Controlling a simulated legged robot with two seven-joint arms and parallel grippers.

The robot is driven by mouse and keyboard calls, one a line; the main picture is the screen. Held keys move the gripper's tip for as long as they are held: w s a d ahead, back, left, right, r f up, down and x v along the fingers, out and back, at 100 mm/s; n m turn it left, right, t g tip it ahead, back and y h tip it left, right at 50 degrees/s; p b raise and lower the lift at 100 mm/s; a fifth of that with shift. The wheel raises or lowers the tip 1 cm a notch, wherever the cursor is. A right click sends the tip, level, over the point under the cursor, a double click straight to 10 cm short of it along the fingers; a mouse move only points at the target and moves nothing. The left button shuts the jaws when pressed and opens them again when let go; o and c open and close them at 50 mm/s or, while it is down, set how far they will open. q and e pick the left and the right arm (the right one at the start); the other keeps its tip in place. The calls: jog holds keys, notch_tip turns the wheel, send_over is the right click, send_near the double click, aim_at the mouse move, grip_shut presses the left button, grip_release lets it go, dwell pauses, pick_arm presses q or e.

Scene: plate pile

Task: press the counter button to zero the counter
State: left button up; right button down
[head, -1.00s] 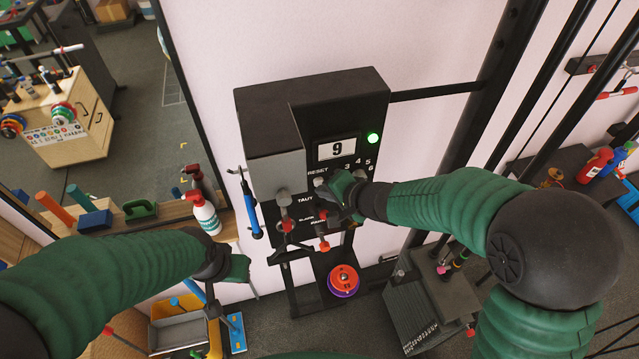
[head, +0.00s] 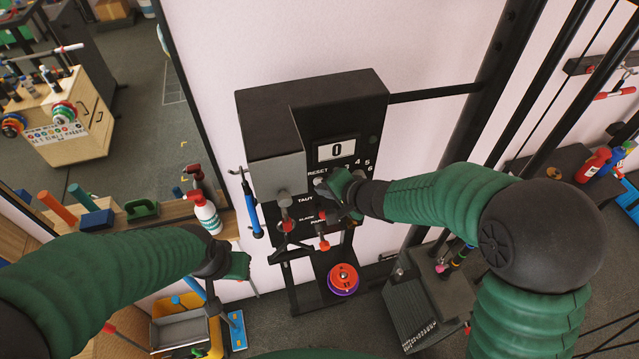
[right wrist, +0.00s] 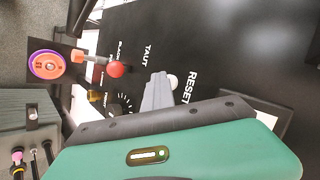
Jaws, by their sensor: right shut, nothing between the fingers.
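The black counter box (head: 345,95) stands against the white wall in the head view. Its display (head: 337,149) reads 0. My right gripper (head: 320,185) is shut and empty, its tips at the panel just below the RESET label. In the right wrist view, a pale round button (right wrist: 173,82) shows beside the RESET and TAUT lettering. My right fingertips (right wrist: 158,90) are against or very close to it; contact is hard to tell. My left gripper (head: 250,285) hangs low left of the box, its opening unclear.
Below the panel are red-tipped levers (head: 324,245) and a red and purple disc (head: 343,279). A blue-handled tool (head: 250,210) hangs at the box's left. A spray bottle (head: 206,213) stands on the left shelf. A grey stepped block (head: 425,305) is at lower right.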

jog(key=shift+s+d, duration=0.15)
jog(key=shift+s, duration=0.15)
jog(key=shift+s+d, duration=0.1)
jog(key=shift+s, duration=0.25)
jog(key=s, duration=0.1)
jog(key=s+d, duration=0.1)
jog(key=s, duration=0.3)
jog(key=shift+d, duration=0.35)
